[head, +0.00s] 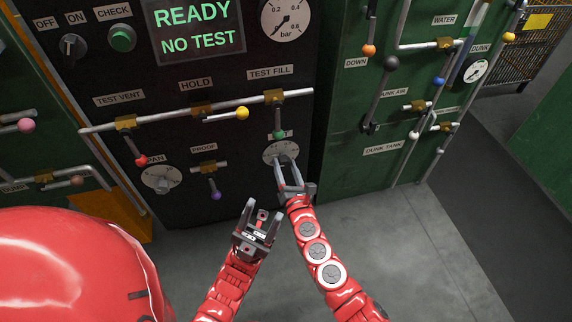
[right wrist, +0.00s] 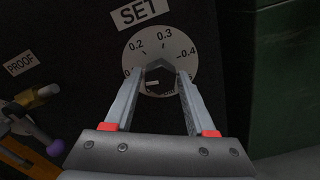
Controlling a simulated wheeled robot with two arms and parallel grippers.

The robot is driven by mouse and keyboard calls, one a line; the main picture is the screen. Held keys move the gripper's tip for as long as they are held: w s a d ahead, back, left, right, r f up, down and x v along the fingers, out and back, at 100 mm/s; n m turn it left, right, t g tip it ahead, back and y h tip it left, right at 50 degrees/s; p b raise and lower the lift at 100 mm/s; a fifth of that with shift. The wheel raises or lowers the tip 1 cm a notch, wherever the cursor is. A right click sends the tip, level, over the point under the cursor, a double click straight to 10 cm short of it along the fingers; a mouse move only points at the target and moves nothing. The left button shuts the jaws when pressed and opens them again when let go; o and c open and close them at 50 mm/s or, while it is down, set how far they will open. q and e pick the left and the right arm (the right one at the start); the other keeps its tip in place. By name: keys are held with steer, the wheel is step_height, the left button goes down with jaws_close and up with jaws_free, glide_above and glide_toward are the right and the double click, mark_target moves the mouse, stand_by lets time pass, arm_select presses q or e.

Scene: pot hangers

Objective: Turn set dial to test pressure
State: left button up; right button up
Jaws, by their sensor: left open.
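The set dial (head: 281,152) is a pale round disc low on the black panel. In the right wrist view the dial (right wrist: 186,62) lies under a SET label (right wrist: 140,12) and shows 0.2, 0.3 and 0.4 marks. My left gripper (head: 260,218) is open and empty, below and left of the dial.
A green-handled TEST FILL valve (head: 279,134) sits just above the dial. A pale PAN dial (head: 161,178) and a purple-tipped PROOF valve (head: 215,195) are to the left. The bar gauge (head: 286,18) is above, beside a READY NO TEST screen (head: 196,28). The floor in front is clear.

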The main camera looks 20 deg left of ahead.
jaws_close()
steer(key=shift+w+d+m, duration=0.1)
steer(key=shift+m, duration=0.8)
steer(key=m, duration=0.4)
steer(key=shift+d+m, duration=0.1)
steer(key=shift+m, duration=0.3)
steer(key=m, duration=1.5)
steer(key=shift+a, duration=0.2)
